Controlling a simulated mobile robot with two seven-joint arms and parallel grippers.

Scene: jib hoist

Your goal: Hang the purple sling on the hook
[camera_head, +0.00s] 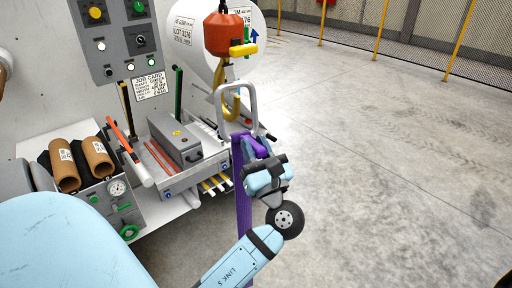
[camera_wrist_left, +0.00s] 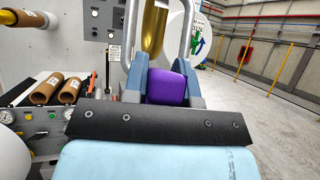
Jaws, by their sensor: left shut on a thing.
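The purple sling (camera_head: 243,195) hangs down from my left gripper (camera_head: 258,152) as a long strap. A silver metal loop (camera_head: 252,98) stands upright at its top. My left gripper is shut on the sling's purple top part, which shows between the fingers in the left wrist view (camera_wrist_left: 166,87). The gold hook (camera_head: 231,106) hangs under the orange hoist block (camera_head: 223,35). In both views the hook (camera_wrist_left: 152,30) lies within the loop's outline; I cannot tell whether it passes through the loop. My right gripper is not in view.
A machine with a control panel (camera_head: 122,40), a grey box (camera_head: 175,138) and cardboard rolls (camera_head: 97,157) stands to the left, close behind the hook. A white roll (camera_head: 187,25) is behind the hoist. Open concrete floor (camera_head: 390,150) lies to the right.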

